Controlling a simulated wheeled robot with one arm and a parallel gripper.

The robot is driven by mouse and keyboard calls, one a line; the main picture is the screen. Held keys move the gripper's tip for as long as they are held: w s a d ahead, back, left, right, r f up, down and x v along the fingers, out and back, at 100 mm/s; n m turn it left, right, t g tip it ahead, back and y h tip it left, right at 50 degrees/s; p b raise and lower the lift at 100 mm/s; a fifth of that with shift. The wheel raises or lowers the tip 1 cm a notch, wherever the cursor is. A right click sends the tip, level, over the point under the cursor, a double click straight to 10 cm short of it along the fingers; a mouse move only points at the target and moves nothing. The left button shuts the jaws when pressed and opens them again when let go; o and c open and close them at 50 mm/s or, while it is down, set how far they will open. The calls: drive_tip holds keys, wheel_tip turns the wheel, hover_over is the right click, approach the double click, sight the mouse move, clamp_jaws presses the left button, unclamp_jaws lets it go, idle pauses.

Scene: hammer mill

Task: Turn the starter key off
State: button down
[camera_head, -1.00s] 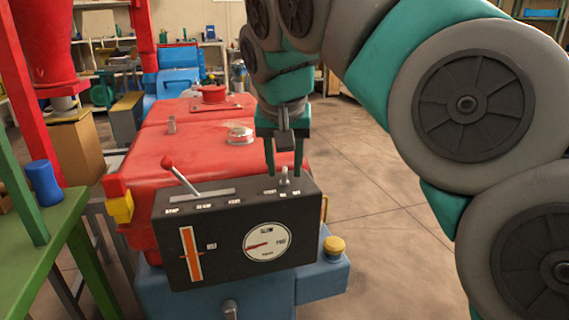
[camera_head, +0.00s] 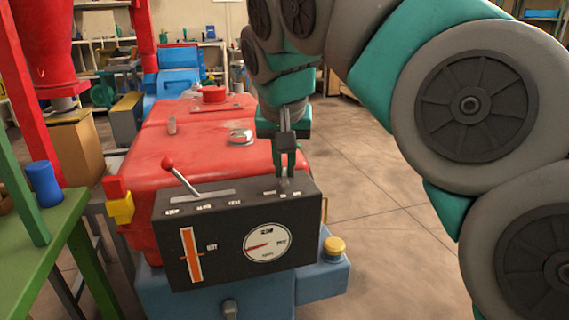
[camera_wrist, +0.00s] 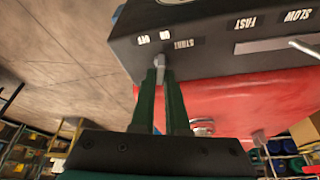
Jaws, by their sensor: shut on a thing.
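The starter key (camera_wrist: 161,68) is a small grey piece on the black control box (camera_head: 222,220). In the wrist view it stands by the labels OFF, ON and START. My gripper (camera_wrist: 162,78) is shut on the key, with its two green fingers on either side of it. In the head view my gripper (camera_head: 285,173) reaches down to the top right of the box, and its fingers mostly hide the key. The key's exact angle is hard to tell.
A red-knobbed lever (camera_head: 178,175) stands left of my gripper on the box. The red machine body (camera_head: 215,155) lies behind. A yellow cap (camera_head: 335,246) sits at the right on the blue base. A green table (camera_head: 50,235) with a blue cup (camera_head: 44,182) is at left.

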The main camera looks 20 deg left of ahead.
drive_tip(key=shift+r, duration=0.15)
drive_tip(key=n+p, duration=0.2)
drive_tip(key=shift+d+r+y+p, duration=0.1)
drive_tip(key=shift+r+y+p, duration=0.05)
drive_tip(key=shift+y+p, duration=0.15)
drive_tip(key=n+p, duration=0.2)
drive_tip(key=shift+g+y+p, duration=0.35)
drive_tip(key=shift+g+y, duration=0.05)
drive_tip(key=shift+f+n+g+y+p, duration=0.1)
drive_tip(key=shift+n+g+y+p, duration=0.15)
drive_tip(key=shift+n+p, duration=0.6)
drive_tip(key=shift+f+n+g+y+p, duration=0.15)
drive_tip(key=shift+n+y+p, duration=0.3)
drive_tip(key=shift+n, duration=0.6)
drive_tip(key=c, duration=0.9)
unclamp_jaws()
